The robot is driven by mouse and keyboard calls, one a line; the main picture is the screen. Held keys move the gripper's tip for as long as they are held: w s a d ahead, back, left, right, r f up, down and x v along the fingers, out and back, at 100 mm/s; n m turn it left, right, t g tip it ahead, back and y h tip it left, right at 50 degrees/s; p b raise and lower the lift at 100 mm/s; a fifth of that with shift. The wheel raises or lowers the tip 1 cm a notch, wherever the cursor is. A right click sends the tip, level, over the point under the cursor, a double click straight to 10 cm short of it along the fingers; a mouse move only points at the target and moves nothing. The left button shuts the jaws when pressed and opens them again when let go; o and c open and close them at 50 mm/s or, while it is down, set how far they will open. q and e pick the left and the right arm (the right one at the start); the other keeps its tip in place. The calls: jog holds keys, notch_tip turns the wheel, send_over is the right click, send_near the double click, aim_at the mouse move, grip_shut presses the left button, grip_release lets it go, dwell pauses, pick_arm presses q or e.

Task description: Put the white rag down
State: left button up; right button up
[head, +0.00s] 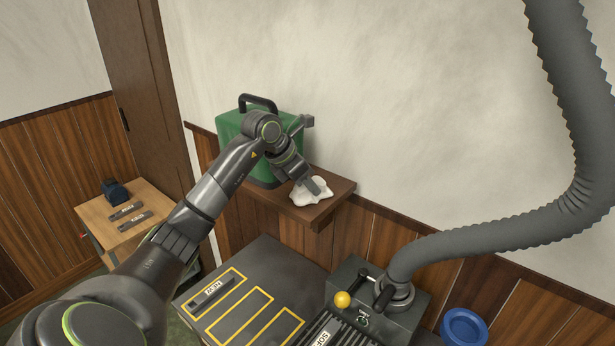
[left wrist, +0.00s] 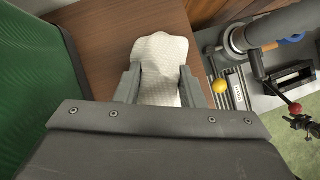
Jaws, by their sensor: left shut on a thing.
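The white rag (head: 311,192) is a crumpled cloth at the right end of a brown wooden wall shelf (head: 335,187). My left gripper (head: 316,187) points down at it, with its fingers at the cloth. In the left wrist view the rag (left wrist: 160,62) sits between the two fingers (left wrist: 158,85) of my left gripper, which is shut on it. The rag appears to be at or just above the shelf surface; I cannot tell whether it rests fully on it. My right gripper is in neither view.
A green case (head: 228,124) with a black handle stands on the shelf, left of the rag. Below is a dark bench (head: 256,256) with yellow outlines and a machine with a yellow knob (head: 342,299). A grey ribbed hose (head: 490,240) crosses the right side, near a blue ring (head: 464,327).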

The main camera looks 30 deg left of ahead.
pick_arm(q)
jog(key=shift+s+a, duration=0.1)
jog(key=shift+s, duration=0.05)
jog(key=shift+f, duration=0.1)
jog(key=shift+f, duration=0.15)
jog(key=o, duration=0.9)
